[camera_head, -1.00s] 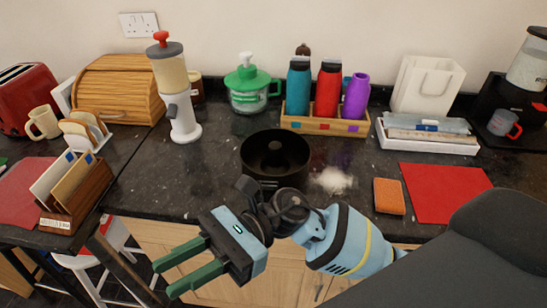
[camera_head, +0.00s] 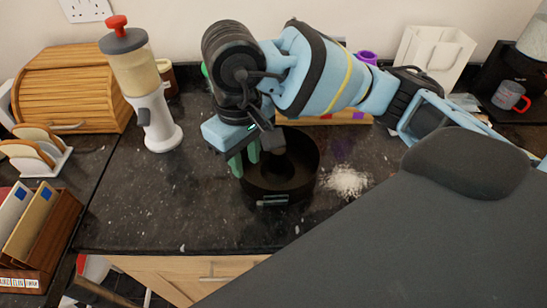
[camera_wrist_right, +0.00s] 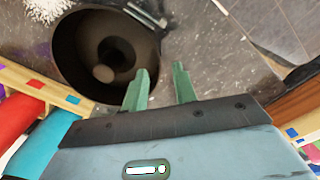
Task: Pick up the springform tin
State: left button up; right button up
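The springform tin (camera_head: 297,187) is a round, dark, open tin with a raised tube in its middle and a clasp on its outer wall. It stands upright on the granite worktop. My right gripper (camera_head: 245,168) is open and empty, with its green fingers pointing down at the tin's left rim. The right wrist view shows the tin (camera_wrist_right: 68,62) beside and partly behind one finger of my gripper (camera_wrist_right: 161,67). The other finger is outside the rim. I cannot tell whether either finger touches the tin. My left gripper is not in view.
White powder (camera_head: 346,181) lies right of the tin. A red-topped dispenser (camera_head: 145,90) stands to the left, before a wooden bread bin (camera_head: 75,85).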

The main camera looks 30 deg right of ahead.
aim_at(249, 182)
jog(key=shift+d+f+p, duration=0.1)
jog(key=shift+f+p, duration=0.4)
jog(key=shift+f, duration=3.45)
grip_shut()
